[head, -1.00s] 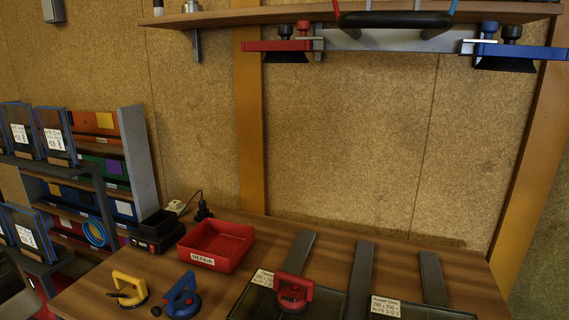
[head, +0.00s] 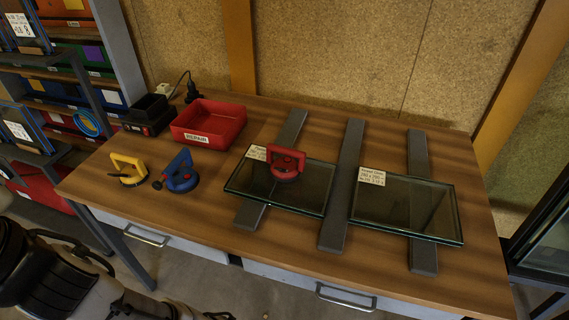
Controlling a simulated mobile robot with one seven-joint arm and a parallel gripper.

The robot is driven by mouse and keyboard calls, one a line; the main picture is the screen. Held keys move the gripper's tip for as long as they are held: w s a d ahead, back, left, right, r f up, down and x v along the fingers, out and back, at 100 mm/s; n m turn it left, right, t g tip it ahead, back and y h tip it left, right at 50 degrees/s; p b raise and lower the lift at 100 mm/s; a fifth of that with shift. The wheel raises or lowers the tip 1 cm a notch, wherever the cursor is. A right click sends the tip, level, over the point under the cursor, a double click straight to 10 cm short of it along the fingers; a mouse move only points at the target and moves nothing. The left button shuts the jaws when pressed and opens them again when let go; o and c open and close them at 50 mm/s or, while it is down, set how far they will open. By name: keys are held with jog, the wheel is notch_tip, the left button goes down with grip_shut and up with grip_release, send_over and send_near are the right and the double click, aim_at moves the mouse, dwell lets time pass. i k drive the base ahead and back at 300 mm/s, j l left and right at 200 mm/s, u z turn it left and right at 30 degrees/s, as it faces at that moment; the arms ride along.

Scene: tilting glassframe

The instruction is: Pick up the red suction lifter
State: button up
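The red suction lifter (head: 285,163) stands on the left glass pane (head: 258,187), near the pane's back edge, with its red handle above its round base. It looks upright and nothing is touching it from above. A paper label (head: 256,153) lies on the pane just left of the lifter. A blue suction lifter (head: 180,174) and a yellow one (head: 128,170) stand on the bare wood to the left. Dark parts of my own arm show at the lower left, well away from the red lifter. I cannot make out my gripper's fingers.
A second glass pane (head: 406,208) lies to the right on the grey bars (head: 344,180). A red REPAIR bin (head: 209,125) and a black device (head: 147,116) stand at the back left. Bare wood (head: 195,222) lies in front. Drawer handles (head: 346,297) stick out below the front edge.

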aim_at(294, 169)
jog(key=i+l+z, duration=0.35)
jog(key=i+l, duration=0.4)
